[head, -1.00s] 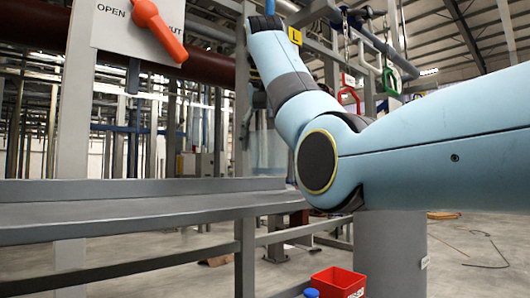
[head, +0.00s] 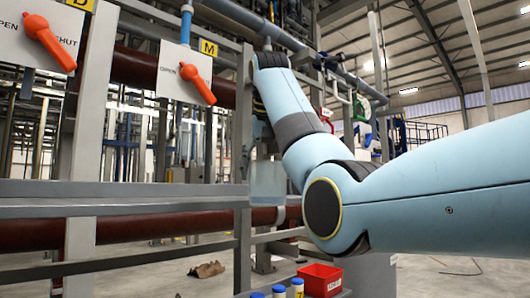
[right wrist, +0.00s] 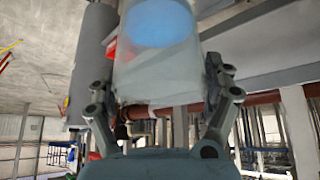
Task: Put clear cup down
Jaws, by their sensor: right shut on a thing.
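The clear cup (head: 268,184) is a translucent, greyish vessel beside the grey post in the head view. In the right wrist view the clear cup (right wrist: 158,75) fills the upper middle, with a blue oval showing at its top. My right gripper (right wrist: 160,92) is shut on the cup, one finger on each side. In the head view my right gripper (head: 262,140) is mostly hidden by my arm. The cup appears held in the air by the grey ledge; I cannot tell whether it touches anything. My left gripper is not in view.
A long grey ledge (head: 120,207) runs across the left. Panels with orange valve handles (head: 197,84) hang above it. A red bin (head: 320,279) and white bottles with blue caps (head: 297,288) stand low in front. A grey post (head: 244,140) rises near the cup.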

